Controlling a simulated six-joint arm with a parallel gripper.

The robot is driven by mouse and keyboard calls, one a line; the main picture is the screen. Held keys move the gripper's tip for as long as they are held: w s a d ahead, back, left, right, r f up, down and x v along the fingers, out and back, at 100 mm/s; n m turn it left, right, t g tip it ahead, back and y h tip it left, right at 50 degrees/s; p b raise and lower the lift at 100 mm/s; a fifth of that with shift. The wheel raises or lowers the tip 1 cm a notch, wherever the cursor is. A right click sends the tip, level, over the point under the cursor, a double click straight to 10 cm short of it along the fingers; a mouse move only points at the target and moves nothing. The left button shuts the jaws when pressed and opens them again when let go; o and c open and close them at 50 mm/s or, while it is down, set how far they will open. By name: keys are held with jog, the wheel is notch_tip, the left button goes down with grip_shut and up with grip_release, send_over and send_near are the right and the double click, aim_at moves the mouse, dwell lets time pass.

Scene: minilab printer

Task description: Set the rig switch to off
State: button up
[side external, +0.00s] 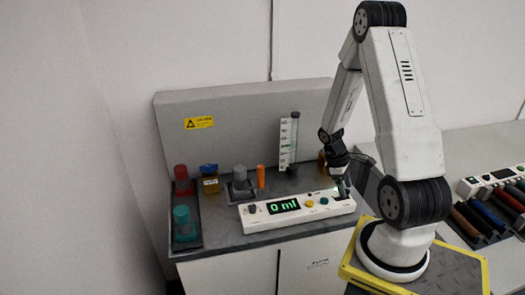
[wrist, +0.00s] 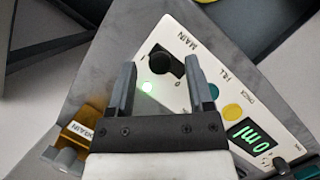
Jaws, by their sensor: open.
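The white control panel (side external: 285,213) lies on the bench, and its "MAIN" rotary switch (wrist: 167,66) is a black knob with marks I and 0 beside it. A green light (wrist: 147,87) glows next to the knob. I cannot tell for sure which mark the knob points to. My gripper (wrist: 160,62) is open, pointing down at the panel, with one finger on each side of the knob in the wrist view. I cannot tell whether they touch it. In the side view my gripper (side external: 342,188) is over the panel's right end and hides the knob.
The panel has a green "0 ml" display (side external: 285,206), yellow (side external: 310,203) and teal (side external: 324,201) buttons and another black knob (wrist: 280,164). A graduated cylinder (side external: 289,140) stands behind. Red (side external: 181,172) and teal (side external: 182,214) capped vessels stand left. An amber "DRAIN" container (wrist: 82,128) is near my gripper.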

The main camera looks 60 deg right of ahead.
grip_shut()
dwell(1.4)
